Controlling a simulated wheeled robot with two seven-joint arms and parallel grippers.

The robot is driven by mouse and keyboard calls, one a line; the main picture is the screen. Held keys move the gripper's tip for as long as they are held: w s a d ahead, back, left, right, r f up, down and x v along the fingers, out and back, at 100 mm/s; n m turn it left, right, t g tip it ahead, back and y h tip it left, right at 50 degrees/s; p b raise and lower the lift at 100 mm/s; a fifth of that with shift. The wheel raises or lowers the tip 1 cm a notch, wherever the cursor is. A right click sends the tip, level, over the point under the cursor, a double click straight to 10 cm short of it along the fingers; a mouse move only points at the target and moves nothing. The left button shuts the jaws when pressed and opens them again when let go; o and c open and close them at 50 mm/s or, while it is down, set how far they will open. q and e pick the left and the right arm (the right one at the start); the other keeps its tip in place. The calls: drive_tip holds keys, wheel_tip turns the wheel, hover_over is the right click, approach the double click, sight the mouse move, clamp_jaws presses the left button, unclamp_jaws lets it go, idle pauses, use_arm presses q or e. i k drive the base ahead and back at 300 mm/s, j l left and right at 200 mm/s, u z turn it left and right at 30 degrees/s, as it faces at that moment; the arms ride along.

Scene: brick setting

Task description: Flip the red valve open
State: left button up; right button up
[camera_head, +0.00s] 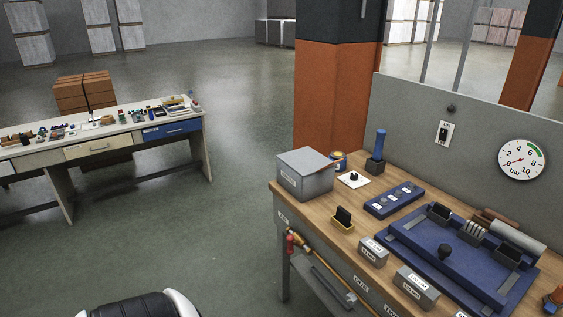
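A small red part (290,243), which looks like the red valve handle, shows at the front left side of the wooden-topped workbench (325,212), below the top's edge. It appears upright beside a yellow-orange pipe or hose (325,265) that slopes down to the right along the bench front. The handle is small here, and I cannot tell its exact angle or whether the valve is open. A round pressure gauge (522,160) marked in bar is on the grey panel (420,125) behind the bench; its red needle is visible. Neither of my grippers is in view.
The bench holds a grey box (304,174), a blue fixture (415,232), small grey bins (416,287) and a blue-handled tool (379,147). An orange pillar (330,95) stands behind it. Another table (110,135) with drawers stands left. Open floor (190,235) lies between.

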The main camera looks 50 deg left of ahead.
sight(290, 250)
drive_tip(key=u, duration=1.65)
